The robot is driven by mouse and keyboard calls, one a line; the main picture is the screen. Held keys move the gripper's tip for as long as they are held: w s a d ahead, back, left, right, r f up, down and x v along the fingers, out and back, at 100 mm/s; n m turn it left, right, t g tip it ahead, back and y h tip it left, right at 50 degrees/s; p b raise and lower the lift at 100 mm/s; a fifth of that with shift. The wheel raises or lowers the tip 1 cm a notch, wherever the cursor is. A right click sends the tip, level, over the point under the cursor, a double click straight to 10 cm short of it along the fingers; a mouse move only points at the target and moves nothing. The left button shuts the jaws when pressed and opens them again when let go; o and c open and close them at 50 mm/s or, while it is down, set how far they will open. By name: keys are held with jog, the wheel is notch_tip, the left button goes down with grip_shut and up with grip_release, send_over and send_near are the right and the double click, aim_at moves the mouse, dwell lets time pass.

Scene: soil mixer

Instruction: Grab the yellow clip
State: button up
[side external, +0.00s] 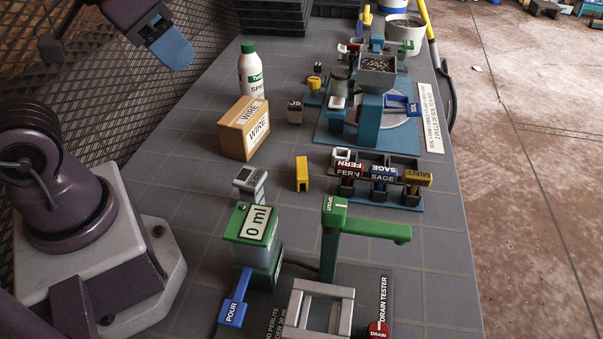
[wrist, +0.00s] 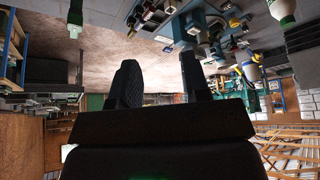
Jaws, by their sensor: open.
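A small upright yellow piece (side external: 302,174), which looks like the yellow clip, stands on the grey tiled table in the side external view. It is between the cardboard wire box and the rack of labelled holders, apart from both. My gripper (wrist: 160,82) shows in the wrist view as two dark fingers set apart with nothing between them. The gripper is away from the yellow piece, and I cannot make the piece out in the wrist view. In the side external view my arm hangs at the top left; its fingers are not clear there.
The wire box (side external: 245,128) and a white bottle (side external: 251,72) stand left of the yellow piece. The fern and sage rack (side external: 385,202) is to its right. Bare table surrounds the piece.

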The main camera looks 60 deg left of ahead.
jog(key=shift+o, duration=1.3)
